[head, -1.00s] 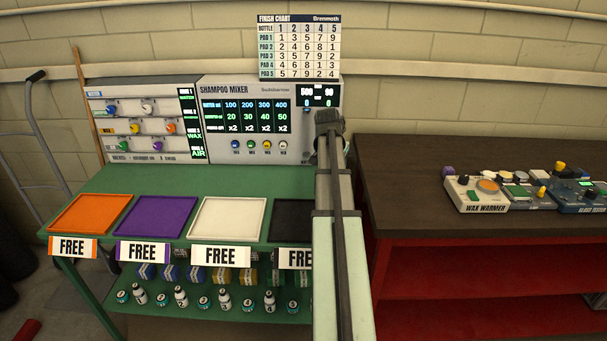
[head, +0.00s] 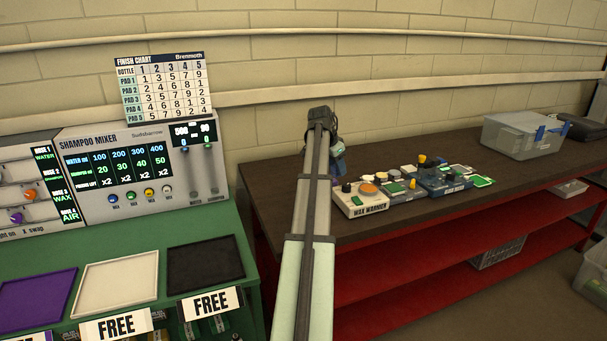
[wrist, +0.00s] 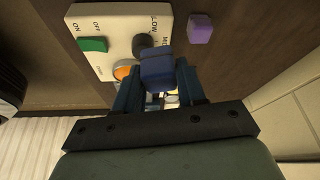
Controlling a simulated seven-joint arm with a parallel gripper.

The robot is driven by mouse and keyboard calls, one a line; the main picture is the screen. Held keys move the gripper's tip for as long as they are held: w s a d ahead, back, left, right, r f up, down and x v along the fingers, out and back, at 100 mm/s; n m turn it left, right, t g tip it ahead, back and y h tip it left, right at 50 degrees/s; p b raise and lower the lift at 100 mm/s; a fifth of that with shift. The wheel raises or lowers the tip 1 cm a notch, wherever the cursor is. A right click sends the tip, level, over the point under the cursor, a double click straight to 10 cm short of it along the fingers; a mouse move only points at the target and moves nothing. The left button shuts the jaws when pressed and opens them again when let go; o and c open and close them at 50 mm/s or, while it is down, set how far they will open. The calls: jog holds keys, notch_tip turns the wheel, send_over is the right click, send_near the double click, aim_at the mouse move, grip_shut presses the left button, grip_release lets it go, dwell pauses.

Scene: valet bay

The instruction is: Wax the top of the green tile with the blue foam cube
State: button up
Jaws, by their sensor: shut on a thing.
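In the wrist view the blue foam cube (wrist: 157,72) is held between the two fingers of my gripper (wrist: 158,80), above the edge of the wax warmer (wrist: 100,55). In the head view my gripper (head: 338,158) is small and partly hidden by my arm, at the left end of the dark bench, just behind the wax warmer (head: 360,203).
A purple cube (wrist: 200,28) lies on the bench beside the warmer. More devices with knobs (head: 440,180) stand to the warmer's right. A grey bin (head: 520,138) is at the bench's back right. The green table with trays (head: 120,285) is at left. The bench front is clear.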

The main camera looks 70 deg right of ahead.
jog(key=s+d+r+m, duration=0.2)
jog(key=s+d+m, duration=0.15)
jog(key=s, duration=0.75)
jog(key=shift+n+g+y, duration=0.3)
jog(key=shift+n+g, duration=0.1)
jog(key=shift+n, duration=0.05)
jog(key=shift+d+f, duration=0.15)
jog(key=shift+f, duration=1.3)
jog(key=shift+d+f, duration=0.15)
jog(key=shift+f, duration=1.3)
jog(key=shift+f, duration=0.55)
jog(key=shift+r, duration=0.1)
notch_tip(320, 180, up, 7)
jog(key=shift+w, duration=0.15)
